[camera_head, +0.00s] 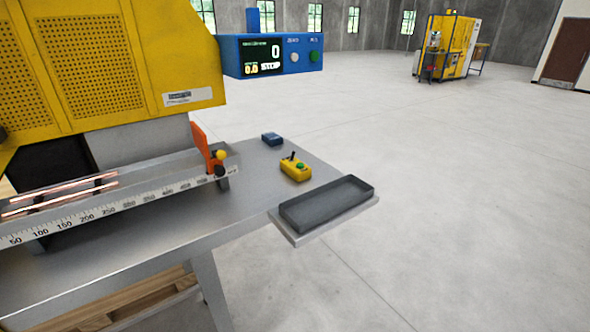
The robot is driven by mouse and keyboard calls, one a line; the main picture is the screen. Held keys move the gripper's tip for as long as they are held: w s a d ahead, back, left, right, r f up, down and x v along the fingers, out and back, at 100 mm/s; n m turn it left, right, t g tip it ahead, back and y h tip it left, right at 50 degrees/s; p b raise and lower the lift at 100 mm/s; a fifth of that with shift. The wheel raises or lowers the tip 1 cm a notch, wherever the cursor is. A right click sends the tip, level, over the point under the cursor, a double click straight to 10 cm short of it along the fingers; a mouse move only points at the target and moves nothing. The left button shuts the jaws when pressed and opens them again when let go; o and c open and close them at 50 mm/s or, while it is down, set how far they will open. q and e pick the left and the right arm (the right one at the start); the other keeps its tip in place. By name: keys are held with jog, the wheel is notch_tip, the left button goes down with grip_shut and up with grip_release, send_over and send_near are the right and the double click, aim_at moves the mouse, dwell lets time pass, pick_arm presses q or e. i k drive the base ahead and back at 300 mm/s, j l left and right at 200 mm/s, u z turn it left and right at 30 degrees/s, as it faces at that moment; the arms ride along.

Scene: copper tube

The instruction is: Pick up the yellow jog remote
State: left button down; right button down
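The yellow jog remote (295,170) lies on the grey metal table (255,208) near its right end. It has a green button and a small dark stick on top. It sits just behind the dark tray and to the right of the orange stop. Neither of my grippers shows in the head view, and nothing touches the remote.
An empty dark tray (327,203) sits on a shelf at the table's right end. A small blue box (272,139) lies behind the remote. An orange stop (206,148) and ruled rail (130,206) stand left, with copper tubes (65,191). A blue display (270,55) hangs above.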

aim_at(289, 168)
jog(key=i+l+u, duration=0.25)
jog(key=u, duration=0.25)
jog(key=i+l+u, duration=0.15)
jog(key=l+u, duration=0.35)
